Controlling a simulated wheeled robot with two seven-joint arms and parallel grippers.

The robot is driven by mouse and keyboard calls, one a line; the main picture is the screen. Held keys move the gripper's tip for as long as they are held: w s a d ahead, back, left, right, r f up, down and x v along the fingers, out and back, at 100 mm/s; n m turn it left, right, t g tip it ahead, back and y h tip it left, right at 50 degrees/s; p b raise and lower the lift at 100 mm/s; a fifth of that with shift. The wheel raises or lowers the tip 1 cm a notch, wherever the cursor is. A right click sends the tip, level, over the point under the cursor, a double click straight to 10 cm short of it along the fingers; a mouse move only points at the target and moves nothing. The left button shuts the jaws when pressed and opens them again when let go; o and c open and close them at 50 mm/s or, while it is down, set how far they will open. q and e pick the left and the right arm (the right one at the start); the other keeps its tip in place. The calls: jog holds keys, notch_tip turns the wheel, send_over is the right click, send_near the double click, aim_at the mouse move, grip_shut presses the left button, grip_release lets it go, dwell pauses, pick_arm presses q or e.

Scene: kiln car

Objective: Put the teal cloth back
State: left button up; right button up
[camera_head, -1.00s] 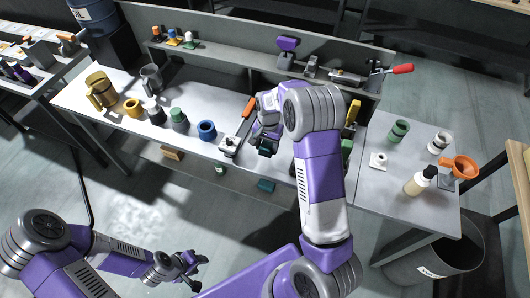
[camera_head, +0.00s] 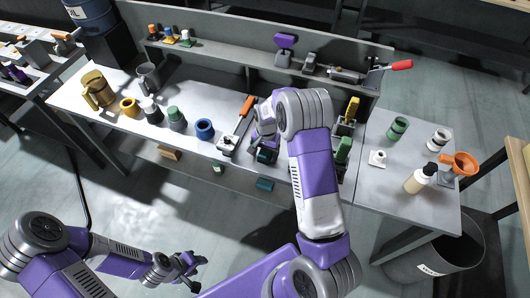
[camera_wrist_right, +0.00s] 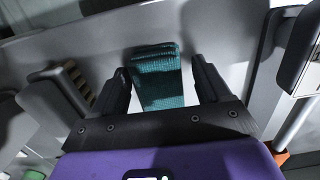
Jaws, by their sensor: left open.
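The teal cloth (camera_wrist_right: 158,78) shows in the right wrist view as a folded, ribbed strip between the two dark fingers of my right gripper (camera_wrist_right: 162,82). Narrow gaps show on both sides of it, so the fingers look apart and not pressed on it. In the head view my right gripper (camera_head: 264,150) is low over the front part of the grey bench, and a small dark teal patch shows at its tip. The arm hides much of this spot. My left gripper (camera_head: 187,263) is open and empty, away from the bench at the lower left.
An orange-handled tool (camera_head: 245,108) and a blue ring (camera_head: 205,129) lie left of my right gripper. Green (camera_head: 343,150) and yellow (camera_head: 351,110) items stand to its right. Coloured tabs (camera_head: 265,185) line the bench front.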

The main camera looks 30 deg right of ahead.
aim_at(266, 151)
jog(key=shift+o, duration=0.3)
jog(key=shift+r, duration=0.15)
jog(key=shift+r, duration=0.3)
notch_tip(266, 151, up, 12)
jog(key=p, duration=0.2)
jog(key=shift+w+d+f, duration=0.15)
jog(key=shift+d+f, duration=0.1)
jog(key=shift+d, duration=0.05)
